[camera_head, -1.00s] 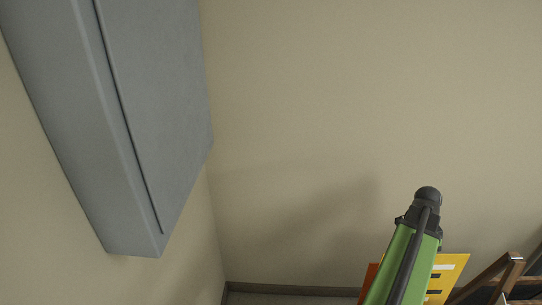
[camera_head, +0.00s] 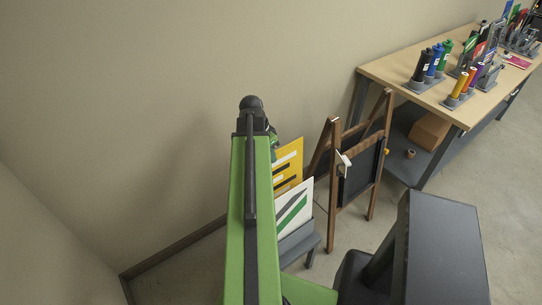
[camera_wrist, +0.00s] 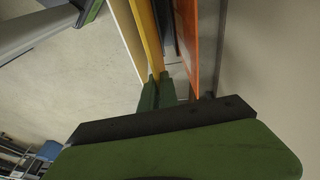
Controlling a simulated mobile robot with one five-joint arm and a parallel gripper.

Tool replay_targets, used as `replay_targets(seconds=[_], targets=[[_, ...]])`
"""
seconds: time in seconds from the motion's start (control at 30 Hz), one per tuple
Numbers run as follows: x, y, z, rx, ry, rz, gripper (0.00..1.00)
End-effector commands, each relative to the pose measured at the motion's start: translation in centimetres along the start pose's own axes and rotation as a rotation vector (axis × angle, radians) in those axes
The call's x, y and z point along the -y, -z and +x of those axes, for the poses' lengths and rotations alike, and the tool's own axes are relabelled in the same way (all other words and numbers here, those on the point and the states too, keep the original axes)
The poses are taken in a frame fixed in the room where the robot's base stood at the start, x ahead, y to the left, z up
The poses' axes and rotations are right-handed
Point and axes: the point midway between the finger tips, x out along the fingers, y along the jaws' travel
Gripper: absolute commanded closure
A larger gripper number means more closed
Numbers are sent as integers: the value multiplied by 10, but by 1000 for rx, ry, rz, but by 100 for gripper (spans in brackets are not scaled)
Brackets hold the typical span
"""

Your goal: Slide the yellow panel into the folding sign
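The yellow panel (camera_head: 287,165), with black and white bars, stands in the grey rack (camera_head: 301,240), partly hidden by my green arm. The wrist view shows the yellow panel (camera_wrist: 150,35) edge-on. The green fingers of my gripper (camera_wrist: 157,85) lie on both sides of its near edge, close together, and look shut on it. The folding sign (camera_head: 332,165) is a brown wooden A-frame with a dark board, upright on the floor to the right of the panels. A pale piece (camera_head: 343,163) shows at its front.
A white panel with green and black stripes (camera_head: 293,208) stands in front of the yellow one. An orange panel (camera_wrist: 190,35) is close to my gripper's right. A workbench (camera_head: 400,71) with bottles stands behind the sign. Grey floor is open at right.

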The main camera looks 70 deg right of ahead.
Motion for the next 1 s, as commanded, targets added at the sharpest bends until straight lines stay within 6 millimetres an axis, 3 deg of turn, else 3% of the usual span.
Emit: replay_targets(seconds=[1.0], targets=[[0, -3, 12, 0, 0, 0, 100]])
